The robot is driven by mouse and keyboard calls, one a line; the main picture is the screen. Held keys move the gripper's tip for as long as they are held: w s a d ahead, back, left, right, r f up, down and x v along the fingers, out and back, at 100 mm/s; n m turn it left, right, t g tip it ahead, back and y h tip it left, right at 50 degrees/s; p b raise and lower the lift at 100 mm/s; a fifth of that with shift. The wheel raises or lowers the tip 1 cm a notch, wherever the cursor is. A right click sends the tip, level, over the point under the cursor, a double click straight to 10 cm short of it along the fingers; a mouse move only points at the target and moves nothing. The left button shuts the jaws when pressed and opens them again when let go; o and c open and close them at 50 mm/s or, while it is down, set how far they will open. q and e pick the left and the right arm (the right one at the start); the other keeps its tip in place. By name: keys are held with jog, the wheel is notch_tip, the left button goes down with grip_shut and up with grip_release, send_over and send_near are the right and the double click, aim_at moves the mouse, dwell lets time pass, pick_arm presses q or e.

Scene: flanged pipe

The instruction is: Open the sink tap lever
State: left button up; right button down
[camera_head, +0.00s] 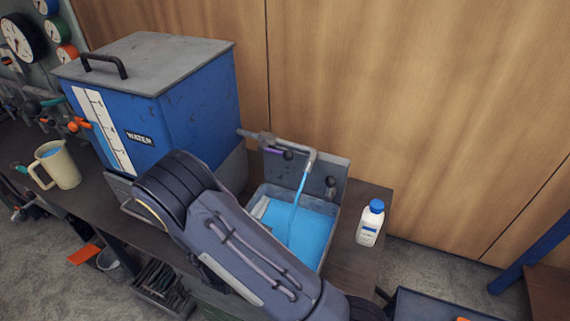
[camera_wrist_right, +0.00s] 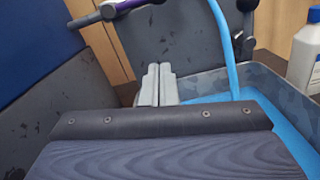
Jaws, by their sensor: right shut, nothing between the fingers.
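The sink tap (camera_head: 300,150) is a grey pipe above the sink (camera_head: 334,205), against a grey back panel. Its purple lever (camera_head: 272,151) lies beside the pipe; part of it shows at the top of the wrist view (camera_wrist_right: 128,5). A blue stream of water (camera_head: 297,207) runs from the spout into the sink, which holds blue water. My right gripper (camera_wrist_right: 158,84) is shut and empty, its pale fingers together below the lever and left of the stream, apart from the lever in the picture. My right arm hides most of this gripper in the head view. My left gripper is not in view.
A blue water tank (camera_head: 198,110) with a grey lid stands left of the sink. A white bottle with a blue cap (camera_head: 370,224) stands right of it. A beige jug (camera_head: 58,165) is at the far left. A wooden wall closes off the back.

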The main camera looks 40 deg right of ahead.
jog(key=w+d+r+p, duration=0.2)
jog(key=w+d+r, duration=0.2)
jog(key=d, duration=0.5)
jog(key=shift+d+r, duration=0.2)
jog(key=shift+d, duration=0.2)
jog(key=shift+r+n+p, duration=0.25)
jog(key=shift+n+p, duration=0.05)
jog(key=shift+p, duration=0.2)
